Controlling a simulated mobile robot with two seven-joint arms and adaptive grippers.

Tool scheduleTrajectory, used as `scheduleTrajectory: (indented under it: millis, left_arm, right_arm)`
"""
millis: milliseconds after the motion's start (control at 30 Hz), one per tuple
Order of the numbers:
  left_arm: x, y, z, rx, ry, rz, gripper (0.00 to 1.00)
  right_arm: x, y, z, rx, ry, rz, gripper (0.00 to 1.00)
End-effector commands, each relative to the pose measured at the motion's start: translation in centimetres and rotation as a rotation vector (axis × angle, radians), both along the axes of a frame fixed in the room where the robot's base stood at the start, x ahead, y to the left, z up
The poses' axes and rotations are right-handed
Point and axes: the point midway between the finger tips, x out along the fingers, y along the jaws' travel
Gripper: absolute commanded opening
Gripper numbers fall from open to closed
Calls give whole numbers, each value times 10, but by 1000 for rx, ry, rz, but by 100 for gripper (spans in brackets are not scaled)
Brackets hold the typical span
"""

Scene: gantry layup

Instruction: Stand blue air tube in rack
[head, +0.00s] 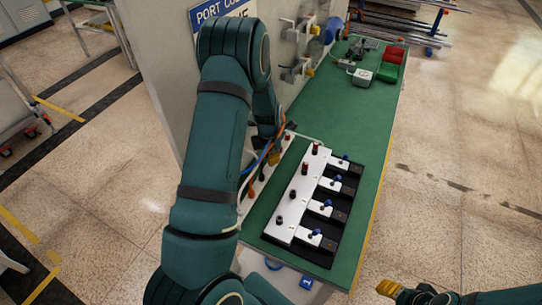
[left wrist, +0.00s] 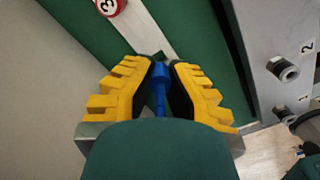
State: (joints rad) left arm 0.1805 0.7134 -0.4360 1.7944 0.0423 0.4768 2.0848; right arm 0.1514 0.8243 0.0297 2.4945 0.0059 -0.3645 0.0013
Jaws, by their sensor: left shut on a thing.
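In the left wrist view, my left gripper (left wrist: 165,80) is shut on a blue piece (left wrist: 160,91), which appears to be the blue air tube's end. It sits between the yellow fingers, above a green surface. In the head view, my left arm hides most of this gripper, and blue and orange tubes (head: 262,158) show beside it. A pale panel with dark fittings (head: 248,208) stands along the bench's left edge; I cannot tell whether it is the rack. My right gripper (head: 388,288) is at the lower right, away from the bench; its jaw opening is unclear.
The green bench (head: 366,140) bears a fixture with a white plate (head: 300,196) and several blue knobs. Red and green bins (head: 388,72) stand at its far end. A grey wall with a port code sign borders it.

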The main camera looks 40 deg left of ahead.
Motion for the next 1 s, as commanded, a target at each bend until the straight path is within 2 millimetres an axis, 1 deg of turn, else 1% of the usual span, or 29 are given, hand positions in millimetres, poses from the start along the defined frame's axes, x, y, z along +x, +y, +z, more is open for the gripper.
scheduleTrajectory:
  millis: [567,1000]
  left_arm:
    - [0,0,-1,0,0,0,0]
    - [0,0,-11,0,0,1,0]
  right_arm:
    - [0,0,1,0,0,0,55]
    - [0,0,-6,0,0,0,55]
